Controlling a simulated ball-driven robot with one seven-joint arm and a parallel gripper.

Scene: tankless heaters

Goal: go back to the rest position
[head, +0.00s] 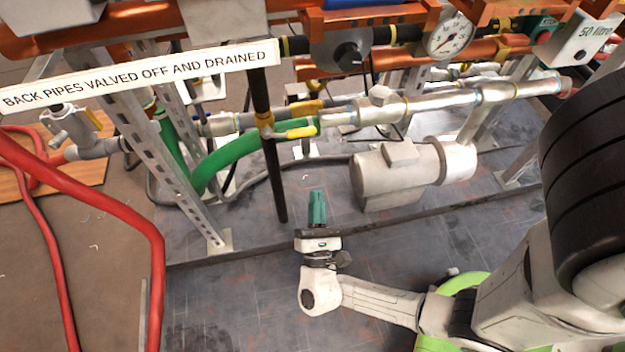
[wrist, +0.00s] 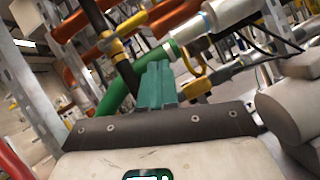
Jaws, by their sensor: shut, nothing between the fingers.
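My gripper (head: 317,195) has green fingers and stands upright at the end of my white arm, low over the dark tiled floor in the head view. It is in front of the pipe rack, left of a grey motor. In the wrist view the green fingers (wrist: 158,84) lie together, shut with nothing between them. The gripper appears clear of the pipes, with nothing seen touching it.
A grey motor (head: 398,170) stands right of my gripper. Behind are a green hose (head: 235,158), a black vertical pipe (head: 274,180) and yellow-handled valves. A slotted metal post (head: 155,150) and red hoses (head: 150,235) are at left. The floor (head: 235,300) left of my arm is clear.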

